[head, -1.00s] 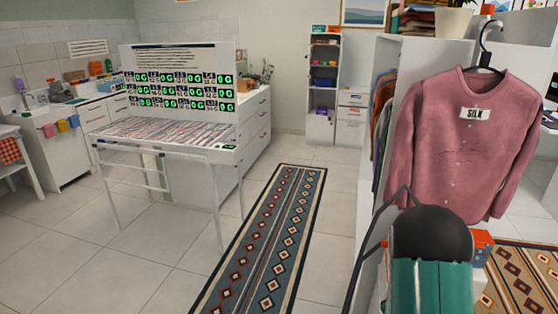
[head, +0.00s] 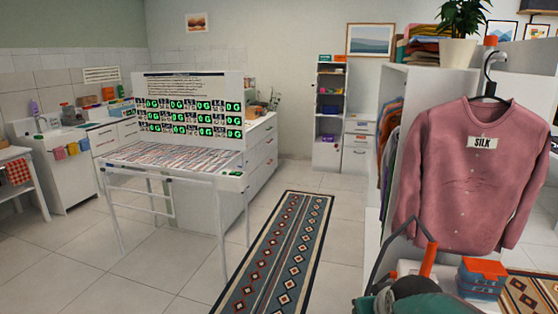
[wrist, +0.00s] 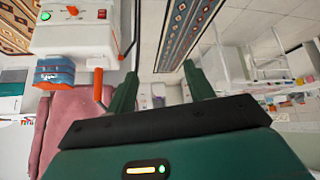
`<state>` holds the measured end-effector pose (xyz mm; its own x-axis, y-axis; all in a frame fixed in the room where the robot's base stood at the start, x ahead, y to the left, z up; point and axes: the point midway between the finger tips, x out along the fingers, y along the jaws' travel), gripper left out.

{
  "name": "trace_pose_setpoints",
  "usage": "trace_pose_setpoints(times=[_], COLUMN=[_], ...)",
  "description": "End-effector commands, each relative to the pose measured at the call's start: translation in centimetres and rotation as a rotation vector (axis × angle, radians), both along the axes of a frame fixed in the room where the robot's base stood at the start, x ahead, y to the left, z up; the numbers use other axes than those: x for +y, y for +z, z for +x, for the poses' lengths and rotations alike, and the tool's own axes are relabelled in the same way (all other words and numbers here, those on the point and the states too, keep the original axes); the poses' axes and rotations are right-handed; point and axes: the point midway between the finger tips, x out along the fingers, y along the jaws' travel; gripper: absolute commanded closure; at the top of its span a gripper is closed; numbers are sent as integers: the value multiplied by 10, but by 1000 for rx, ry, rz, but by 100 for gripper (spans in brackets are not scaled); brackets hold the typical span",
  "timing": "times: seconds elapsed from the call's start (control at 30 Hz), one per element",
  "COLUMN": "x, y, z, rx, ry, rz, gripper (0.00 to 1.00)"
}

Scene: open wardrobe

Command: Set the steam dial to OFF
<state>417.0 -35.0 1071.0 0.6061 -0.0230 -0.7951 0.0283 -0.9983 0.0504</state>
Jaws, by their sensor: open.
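In the wrist view, a white appliance (wrist: 75,38) stands at upper left. A small red-orange pointer (wrist: 72,10), apparently the steam dial, is on its face near the top edge. Its setting and any OFF mark are too small to read. A green light (wrist: 45,15) and a red switch (wrist: 102,14) flank it. My gripper (wrist: 160,85) has two green fingers spread wide with nothing between them. The appliance is left of the fingers, apart from them. In the head view only the top of my green wrist shows at the bottom; the dial is not visible there.
An orange handle (wrist: 98,88) sticks out from the appliance close to my left finger. A blue box with an orange lid (head: 482,280) sits beside it. A pink shirt tagged SILK (head: 470,175) hangs above. The patterned runner (head: 280,250) is clear.

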Motion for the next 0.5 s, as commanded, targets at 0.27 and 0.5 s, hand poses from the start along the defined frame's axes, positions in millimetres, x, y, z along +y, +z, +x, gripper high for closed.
trace_pose_setpoints(times=[0.27, 0.5], x=[29, 35], y=[34, 39], z=[-93, -130], rx=[106, 158], ry=[-14, -32], rz=[44, 48], gripper=[47, 47])
